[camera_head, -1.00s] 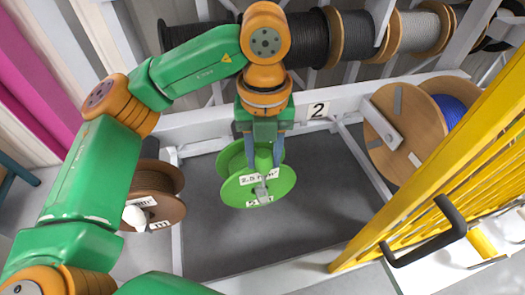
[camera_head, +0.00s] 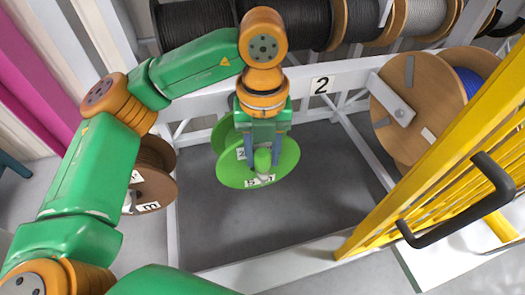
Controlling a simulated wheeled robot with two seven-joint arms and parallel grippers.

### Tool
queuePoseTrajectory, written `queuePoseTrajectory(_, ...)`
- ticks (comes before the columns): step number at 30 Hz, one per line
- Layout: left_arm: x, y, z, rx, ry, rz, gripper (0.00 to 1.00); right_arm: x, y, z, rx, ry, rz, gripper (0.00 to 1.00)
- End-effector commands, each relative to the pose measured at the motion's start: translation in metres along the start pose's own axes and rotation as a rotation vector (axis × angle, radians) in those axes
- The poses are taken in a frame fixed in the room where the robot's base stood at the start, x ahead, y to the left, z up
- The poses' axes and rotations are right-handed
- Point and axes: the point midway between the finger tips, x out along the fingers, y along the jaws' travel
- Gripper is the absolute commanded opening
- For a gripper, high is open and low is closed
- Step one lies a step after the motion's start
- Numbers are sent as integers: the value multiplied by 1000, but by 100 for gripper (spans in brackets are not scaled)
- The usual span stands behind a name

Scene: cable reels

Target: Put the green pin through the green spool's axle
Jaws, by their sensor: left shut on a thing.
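The green spool (camera_head: 287,165) is in the lower middle of the head view, in front of the white rack, with white labels on it. My left gripper (camera_head: 262,163) points down in front of the spool's middle. Its fingers are shut on a green piece with a pale end, which looks like the green pin (camera_head: 262,158). The pin overlaps the spool's centre in the picture. The axle hole is hidden behind the fingers and pin, so I cannot tell whether the pin is inside it. My right gripper is out of view.
A brown spool (camera_head: 155,184) stands at the left, close to my left arm. A wooden reel (camera_head: 405,105) with blue cable is at the right. A yellow frame (camera_head: 440,150) with a black handle (camera_head: 465,220) stands in front of it. Dark floor (camera_head: 320,200) lies clear between.

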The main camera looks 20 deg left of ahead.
Motion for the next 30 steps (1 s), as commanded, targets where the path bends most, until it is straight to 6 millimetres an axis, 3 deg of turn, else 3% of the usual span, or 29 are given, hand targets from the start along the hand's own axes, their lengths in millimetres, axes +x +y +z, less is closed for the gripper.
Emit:
queuePoseTrajectory(4, -1, 0, 0, 0, 0, 0, 0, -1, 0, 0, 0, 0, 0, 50)
queuePoseTrajectory(5, -1, 0, 0, 0, 0, 0, 43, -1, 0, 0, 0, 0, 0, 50)
queuePoseTrajectory(9, -1, 0, 0, 0, 0, 0, 76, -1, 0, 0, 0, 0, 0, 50)
queuePoseTrajectory(18, -4, 0, 0, 0, -2, 0, 76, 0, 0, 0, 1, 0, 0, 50)
queuePoseTrajectory(25, -53, 0, 1, -2, -6, -3, 76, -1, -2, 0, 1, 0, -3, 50)
queuePoseTrajectory(30, -72, 0, 0, 0, -2, 0, 76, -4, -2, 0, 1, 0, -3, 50)
